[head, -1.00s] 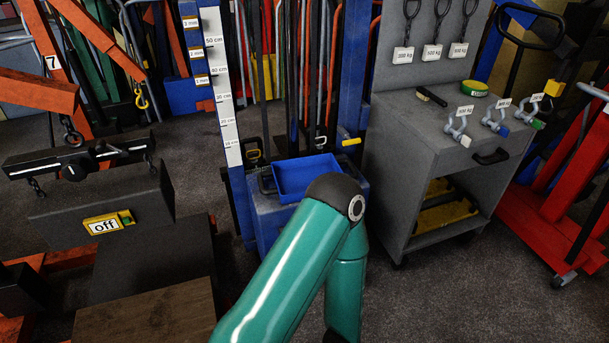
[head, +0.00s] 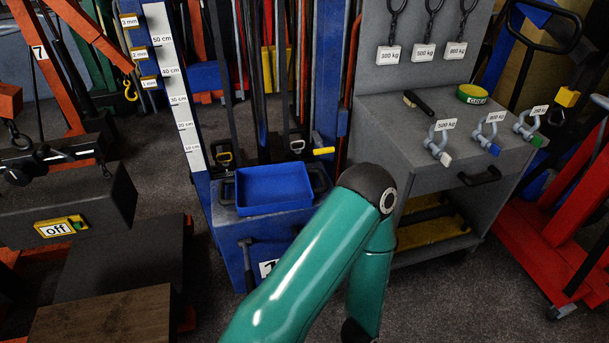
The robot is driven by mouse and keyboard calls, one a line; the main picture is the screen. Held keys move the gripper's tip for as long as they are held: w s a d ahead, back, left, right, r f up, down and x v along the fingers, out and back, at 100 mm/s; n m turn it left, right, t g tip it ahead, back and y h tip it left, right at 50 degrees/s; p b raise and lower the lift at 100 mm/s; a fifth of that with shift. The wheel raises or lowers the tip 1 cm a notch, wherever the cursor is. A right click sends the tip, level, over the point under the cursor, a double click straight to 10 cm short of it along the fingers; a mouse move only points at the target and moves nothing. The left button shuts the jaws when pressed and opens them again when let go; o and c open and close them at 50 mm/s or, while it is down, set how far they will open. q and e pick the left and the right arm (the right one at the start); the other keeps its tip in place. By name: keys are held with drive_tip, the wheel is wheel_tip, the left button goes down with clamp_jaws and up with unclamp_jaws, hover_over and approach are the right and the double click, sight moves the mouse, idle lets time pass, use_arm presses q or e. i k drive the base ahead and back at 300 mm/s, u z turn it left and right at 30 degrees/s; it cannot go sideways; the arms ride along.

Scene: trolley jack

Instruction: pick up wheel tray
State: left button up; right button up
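The task's wheel tray is most likely the blue open tray (head: 274,187); it looks empty and sits on top of a blue cabinet-like unit (head: 262,237) left of centre. A black handle shows at each side of the tray. My green arm reaches up from the bottom centre, with its elbow just right of the tray and its lower link going down out of the frame. No gripper of mine shows in the head view.
A grey trolley (head: 430,152) with shackles, a brush and a green-yellow tape roll (head: 472,93) stands right of the tray. A wooden block (head: 104,316) and a grey box marked "off" (head: 62,227) are at left. A red jack (head: 552,235) is far right.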

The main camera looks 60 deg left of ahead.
sight(279, 188)
drive_tip(key=z, duration=0.1)
drive_tip(key=i, duration=1.3)
drive_tip(key=u, duration=1.6)
drive_tip(key=i, duration=0.1)
drive_tip(key=u, duration=2)
drive_tip(key=k, duration=0.35)
drive_tip(key=u, duration=0.4)
drive_tip(key=i, duration=1.4)
drive_tip(key=z, duration=0.35)
